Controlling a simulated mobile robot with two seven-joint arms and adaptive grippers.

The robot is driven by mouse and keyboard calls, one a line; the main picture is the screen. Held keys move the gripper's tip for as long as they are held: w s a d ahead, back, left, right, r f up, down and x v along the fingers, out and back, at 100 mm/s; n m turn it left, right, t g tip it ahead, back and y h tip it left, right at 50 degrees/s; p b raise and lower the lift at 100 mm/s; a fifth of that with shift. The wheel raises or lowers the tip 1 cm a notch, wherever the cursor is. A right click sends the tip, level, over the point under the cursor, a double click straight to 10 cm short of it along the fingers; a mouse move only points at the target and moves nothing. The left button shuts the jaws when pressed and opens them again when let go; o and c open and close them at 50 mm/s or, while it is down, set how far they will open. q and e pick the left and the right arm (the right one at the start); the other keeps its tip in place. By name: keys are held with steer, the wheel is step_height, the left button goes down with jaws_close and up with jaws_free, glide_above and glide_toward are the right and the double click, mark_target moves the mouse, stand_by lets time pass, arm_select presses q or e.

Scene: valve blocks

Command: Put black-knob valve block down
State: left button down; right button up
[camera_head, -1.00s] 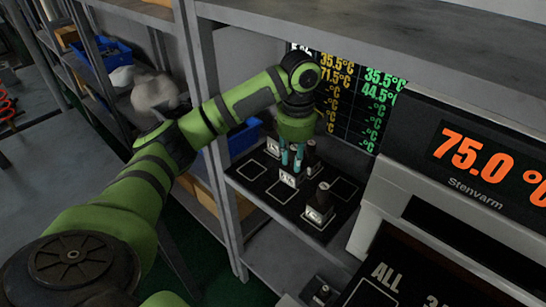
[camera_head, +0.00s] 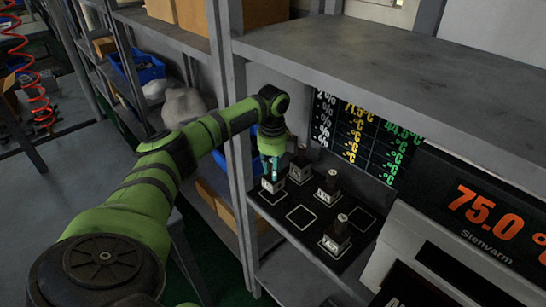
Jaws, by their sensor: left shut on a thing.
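My left gripper (camera_head: 269,172) reaches in from the left and is shut on a valve block (camera_head: 273,186) at the left corner of the black mat (camera_head: 300,217). The block is pale with a small label, and the fingers hide most of its knob. I cannot tell whether its base touches the mat. My right gripper is not in view.
The mat has white square outlines; one near its middle front is empty. It lies on a grey shelf below an upper shelf board (camera_head: 400,75). A shelf post (camera_head: 238,150) stands close left of the gripper. A Stenvarm display unit (camera_head: 470,215) stands at the right.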

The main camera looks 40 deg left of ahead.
arm_select(q)
step_height(320, 180, down, 2)
steer(key=shift+s+f+p, duration=0.1)
steer(key=shift+f+p, duration=0.05)
steer(key=shift+p, duration=0.15)
steer(key=shift+f, duration=0.3)
steer(key=shift+f, duration=0.1)
steer(key=c, duration=1)
jaws_free()
steer(key=shift+r+b, duration=0.85)
steer(key=shift+r, duration=3.05)
